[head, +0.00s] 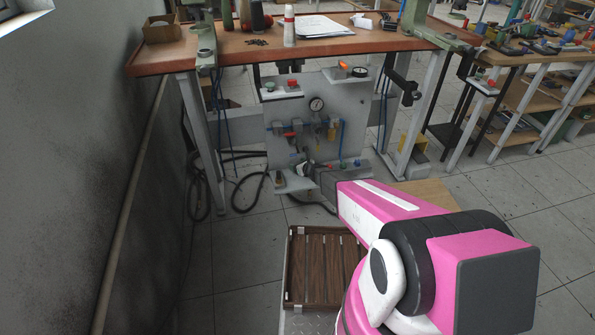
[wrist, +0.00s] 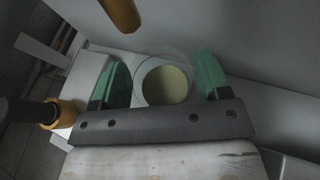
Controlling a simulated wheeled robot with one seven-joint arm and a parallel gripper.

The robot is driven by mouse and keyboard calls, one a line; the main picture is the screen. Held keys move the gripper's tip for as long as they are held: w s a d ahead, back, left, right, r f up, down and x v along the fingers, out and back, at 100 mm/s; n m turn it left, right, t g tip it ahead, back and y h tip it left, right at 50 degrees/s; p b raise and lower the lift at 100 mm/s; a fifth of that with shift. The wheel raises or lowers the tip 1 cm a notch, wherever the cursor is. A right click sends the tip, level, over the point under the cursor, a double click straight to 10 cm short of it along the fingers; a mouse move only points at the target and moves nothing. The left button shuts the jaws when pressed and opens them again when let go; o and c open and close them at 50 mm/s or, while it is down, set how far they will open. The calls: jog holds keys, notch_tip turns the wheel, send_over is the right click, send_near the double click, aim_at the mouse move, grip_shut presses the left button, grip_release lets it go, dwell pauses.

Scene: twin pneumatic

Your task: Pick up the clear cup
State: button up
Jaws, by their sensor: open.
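The clear cup (wrist: 166,82) shows in the wrist view as a pale round rim with a yellowish inside, seen from above. It appears to be on a light ledge against a grey panel. My gripper (wrist: 162,78) is open, with one green fingertip on each side of the cup in the picture. I cannot tell whether the fingers touch it or how far down they reach. In the head view, my arm reaches to the low part of the grey pneumatic panel (head: 345,100). I cannot make out the cup there.
A yellow-brown cylinder (wrist: 120,13) juts in above the cup, and a dark fitting with a brass-coloured collar (wrist: 50,113) is at left. A wooden workbench (head: 240,52) stands above the panel. A brown slatted tray (head: 291,270) lies beside my arm. A wall is at left.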

jog(key=shift+w+a+f, duration=0.1)
jog(key=shift+w, duration=0.05)
jog(key=shift+c, duration=0.3)
jog(key=c, duration=0.8)
